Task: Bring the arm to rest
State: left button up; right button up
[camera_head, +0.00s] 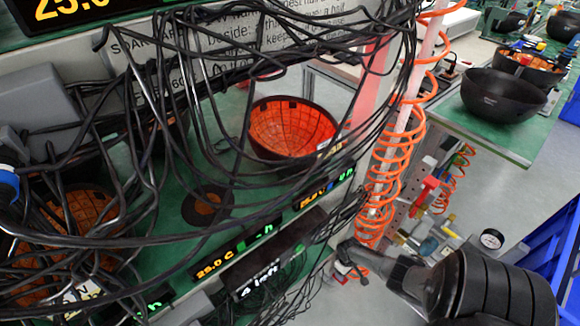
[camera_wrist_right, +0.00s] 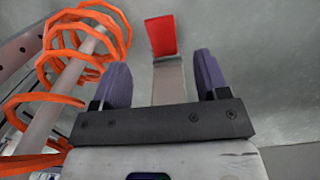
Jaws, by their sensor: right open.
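My right arm comes in at the bottom right of the head view, beside the rack and the orange coiled hose (camera_head: 378,190). In the right wrist view my right gripper (camera_wrist_right: 160,66) is open, with its two purple fingers apart. A red piece (camera_wrist_right: 161,36) on a grey strip shows between and beyond the fingers. I cannot tell how far off it is, and nothing is seen gripped. The orange coil (camera_wrist_right: 62,40) around a pale post is left of the fingers. My left gripper is not in view.
Black cables (camera_head: 290,45) hang across the rack front. A black bowl with orange lining (camera_head: 292,126) sits on the green shelf. Another black bowl (camera_head: 503,95) stands on a bench at upper right. Blue crates (camera_head: 560,265) are at the right edge. Grey floor shows between.

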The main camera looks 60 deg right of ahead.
jog(key=shift+a+r, duration=0.1)
jog(key=shift+a, duration=0.05)
jog(key=w+a+r+n+p, duration=0.45)
jog(key=a+r+p, duration=0.35)
jog(key=a+r, duration=0.4)
jog(key=a+r+n+t+p, duration=0.1)
jog(key=a+r+p, duration=0.4)
jog(key=r, duration=0.4)
jog(key=w+a+r+n+t+p, duration=0.1)
jog(key=a+r+p, duration=0.1)
jog(key=a+r, duration=0.6)
jog(key=a+r+n+t+p, duration=0.1)
jog(key=a+r+p, duration=0.3)
jog(key=r, duration=0.7)
jog(key=s+a+r+t+p, duration=0.1)
jog(key=r+p, duration=1.9)
jog(key=r, duration=0.6)
jog(key=a+r+p, duration=0.2)
jog(key=r+p, duration=1.9)
jog(key=r, duration=0.5)
jog(key=shift+s+r+m+t, duration=0.2)
jog(key=shift+s+m+t, duration=0.15)
jog(key=shift+m+t, duration=0.1)
jog(key=shift+a, duration=0.1)
